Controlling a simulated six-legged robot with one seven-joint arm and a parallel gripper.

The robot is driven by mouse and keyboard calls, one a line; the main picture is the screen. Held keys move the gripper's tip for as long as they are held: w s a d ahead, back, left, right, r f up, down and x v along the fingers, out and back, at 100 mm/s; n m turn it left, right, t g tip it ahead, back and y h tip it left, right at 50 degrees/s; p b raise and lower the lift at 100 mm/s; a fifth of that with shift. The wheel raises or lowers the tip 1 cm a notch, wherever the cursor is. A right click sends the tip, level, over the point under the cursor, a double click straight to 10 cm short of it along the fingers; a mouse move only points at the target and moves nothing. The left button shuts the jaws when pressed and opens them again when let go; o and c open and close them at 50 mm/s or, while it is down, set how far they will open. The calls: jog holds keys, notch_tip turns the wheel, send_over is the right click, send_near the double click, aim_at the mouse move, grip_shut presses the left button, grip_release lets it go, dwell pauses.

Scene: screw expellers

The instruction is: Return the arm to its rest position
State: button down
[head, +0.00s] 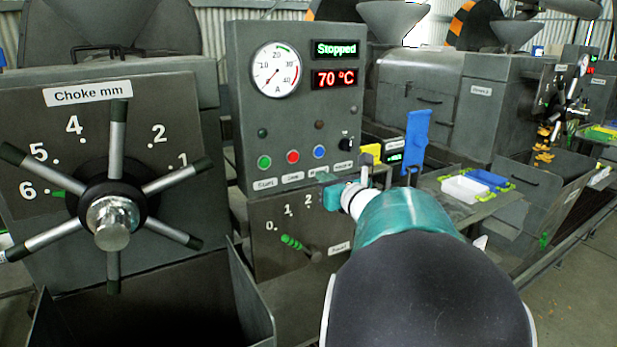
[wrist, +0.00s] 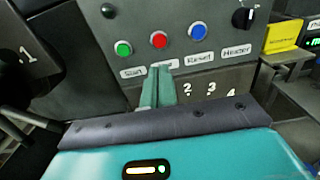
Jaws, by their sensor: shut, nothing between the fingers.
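My arm reaches forward from the bottom of the head view toward the grey control panel (head: 245,140). My gripper (head: 327,180) is in front of the panel's lower edge, below the blue button (head: 319,152). In the wrist view the teal fingers of my gripper (wrist: 159,72) are together with nothing between them. Their tips overlap the label below the red button (wrist: 159,40). I cannot tell whether they touch the panel. The green button (wrist: 123,48) is to the left. The display reads Stopped (head: 336,49), and the one below reads 70 °C (head: 336,78).
A large spoked choke wheel (head: 113,200) stands at the left, its green pointer near 6. A green-handled lever (head: 295,243) is below the panel. A blue upright object (head: 416,138) and white and blue trays (head: 465,190) are to the right. Open floor (head: 590,265) shows at far right.

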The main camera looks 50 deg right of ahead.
jog(key=w+a+f+n+g+y, duration=0.1)
jog(key=a+n+g+y, duration=0.15)
jog(key=a+n, duration=0.55)
jog(key=a+f+n+g+y, duration=0.15)
jog(key=a+n+y, duration=0.25)
jog(key=a, duration=0.7)
jog(key=w+a+f+n+g+y, duration=0.15)
jog(key=a+n+y, duration=0.35)
jog(key=a, duration=0.5)
jog(key=s+a+f+n+g+h, duration=0.3)
jog(key=s+a+n, duration=0.3)
jog(key=n, duration=0.5)
jog(key=s+a+f+n+g+h, duration=0.3)
jog(key=s+a+f+n, duration=0.2)
jog(key=s+n, duration=0.4)
jog(key=shift+s+a+f+n, duration=0.2)
jog(key=shift+a+f+n, duration=0.2)
jog(key=shift+n, duration=0.8)
